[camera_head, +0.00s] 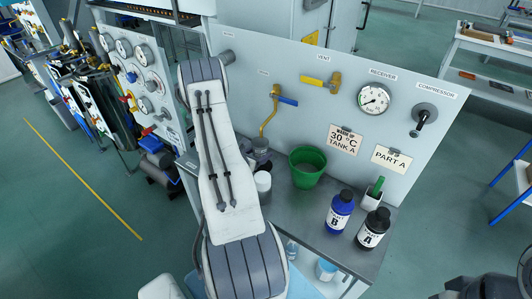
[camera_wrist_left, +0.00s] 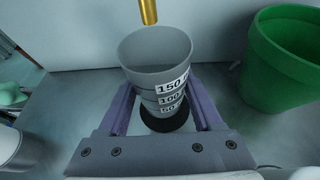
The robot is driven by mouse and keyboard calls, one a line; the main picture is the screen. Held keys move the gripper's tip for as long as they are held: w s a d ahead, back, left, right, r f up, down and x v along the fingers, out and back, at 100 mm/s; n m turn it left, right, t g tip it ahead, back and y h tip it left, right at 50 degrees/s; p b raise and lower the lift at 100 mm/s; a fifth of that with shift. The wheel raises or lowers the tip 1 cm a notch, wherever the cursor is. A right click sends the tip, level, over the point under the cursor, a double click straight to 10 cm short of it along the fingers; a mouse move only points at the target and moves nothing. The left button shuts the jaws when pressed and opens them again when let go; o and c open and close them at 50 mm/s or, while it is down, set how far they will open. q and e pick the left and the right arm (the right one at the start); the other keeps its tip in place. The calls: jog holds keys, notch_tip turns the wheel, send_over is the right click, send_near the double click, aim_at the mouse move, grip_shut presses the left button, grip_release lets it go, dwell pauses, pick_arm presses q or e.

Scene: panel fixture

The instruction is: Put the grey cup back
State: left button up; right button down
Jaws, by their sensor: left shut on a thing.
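The grey cup (camera_wrist_left: 150,60) stands upright in the left wrist view, with 150, 100 and 50 marks on its side. My left gripper (camera_wrist_left: 162,95) is shut on it, one purple finger on each side. A dark round patch (camera_wrist_left: 165,120) shows under the cup; I cannot tell whether the cup touches it. The brass spout (camera_wrist_left: 148,12) ends just above and behind the cup's rim. In the head view the grey cup (camera_head: 261,156) shows partly below the brass pipe (camera_head: 268,117), and my left arm hides most of the gripper. My right gripper is out of view.
A green bucket (camera_head: 307,167) stands right of the cup. Blue bottle B (camera_head: 340,212), black bottle A (camera_head: 373,230) and a small holder with a green-handled item (camera_head: 374,193) are farther right. The upright panel (camera_head: 330,60) closes the back.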

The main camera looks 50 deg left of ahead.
pick_arm(q)
jog(key=shift+w, duration=0.35)
jog(key=shift+w+f, duration=0.15)
jog(key=shift+a+f+b, duration=0.15)
jog(key=shift+f+b, duration=0.9)
jog(key=shift+f, duration=0.55)
jog(key=shift+f, duration=0.15)
jog(key=o, duration=1.2)
